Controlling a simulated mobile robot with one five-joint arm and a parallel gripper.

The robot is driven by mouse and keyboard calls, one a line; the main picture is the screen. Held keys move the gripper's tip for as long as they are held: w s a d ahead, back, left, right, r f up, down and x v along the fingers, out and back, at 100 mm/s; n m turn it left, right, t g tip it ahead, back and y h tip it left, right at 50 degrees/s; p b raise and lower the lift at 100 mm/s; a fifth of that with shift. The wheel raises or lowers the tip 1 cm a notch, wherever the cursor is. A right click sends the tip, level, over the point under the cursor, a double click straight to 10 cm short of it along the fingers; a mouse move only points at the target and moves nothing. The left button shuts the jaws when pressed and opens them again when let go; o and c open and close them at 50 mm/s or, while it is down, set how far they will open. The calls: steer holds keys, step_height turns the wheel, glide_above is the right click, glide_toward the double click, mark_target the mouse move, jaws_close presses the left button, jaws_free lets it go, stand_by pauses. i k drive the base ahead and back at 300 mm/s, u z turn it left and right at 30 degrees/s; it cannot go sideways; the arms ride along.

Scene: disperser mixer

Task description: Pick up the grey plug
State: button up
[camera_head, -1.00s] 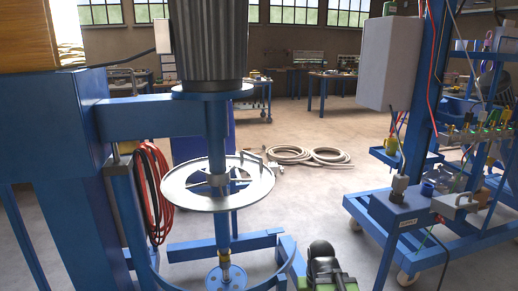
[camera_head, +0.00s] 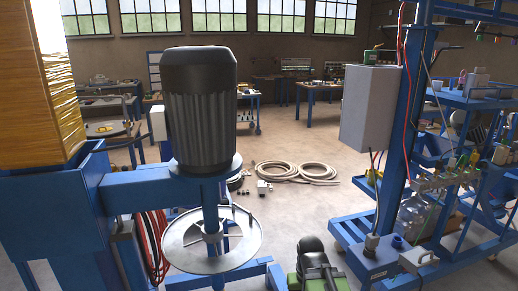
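A small light-grey plug (camera_head: 371,242) stands upright at the left end of a grey-blue box (camera_head: 378,266), on the low blue frame at the right. A dark cable rises near it. I cannot tell how firmly it sits in the box. A dark blue round part stands just right of it, and a pale handle-like part (camera_head: 419,258) is at the box's right. My gripper cannot be made out in this view. A black and green machine-like part shows at the bottom edge, apart from the plug; I cannot tell whether it is mine.
The disperser mixer, with its dark ribbed motor (camera_head: 199,110) and round metal lid (camera_head: 210,262), fills the left. A blue rack post (camera_head: 392,130) carries a grey cabinet (camera_head: 370,107) above the plug.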

mark_target(371, 242)
steer(key=u, duration=0.35)
steer(key=k, duration=0.1)
steer(key=u, duration=2.85)
steer(key=k, duration=1.75)
steer(key=z, duration=1.1)
steer(key=i, duration=1)
steer(key=u, duration=0.1)
